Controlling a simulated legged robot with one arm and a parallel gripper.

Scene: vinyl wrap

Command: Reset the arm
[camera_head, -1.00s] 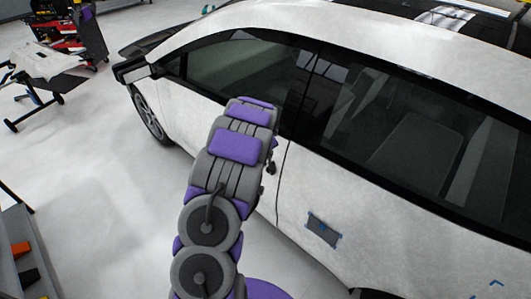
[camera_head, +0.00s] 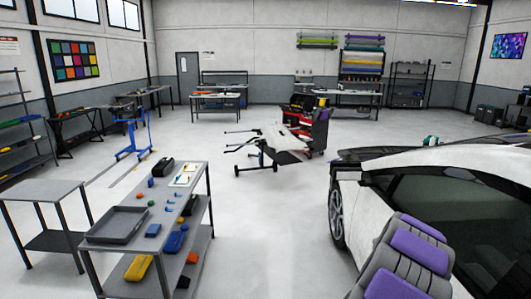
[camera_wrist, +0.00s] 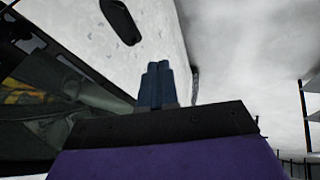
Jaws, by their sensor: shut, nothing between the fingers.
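My gripper (camera_wrist: 157,85) shows in the wrist view with its two blue-grey fingers together and nothing between them. It is close to the white car's side, which fills the upper middle of that view, with a dark recess in the panel. In the head view, my grey and purple arm is at the lower right, in front of the car (camera_head: 480,187). My gripper is not visible in the head view. I cannot tell whether the fingers touch the car.
A workbench (camera_head: 118,285) with a grey tray (camera_head: 117,226) and small coloured tools stands at left centre. An empty side table (camera_head: 45,190) is left of it. A wheeled stand (camera_head: 270,145) is beyond. Clear floor (camera_head: 285,215) lies between bench and car.

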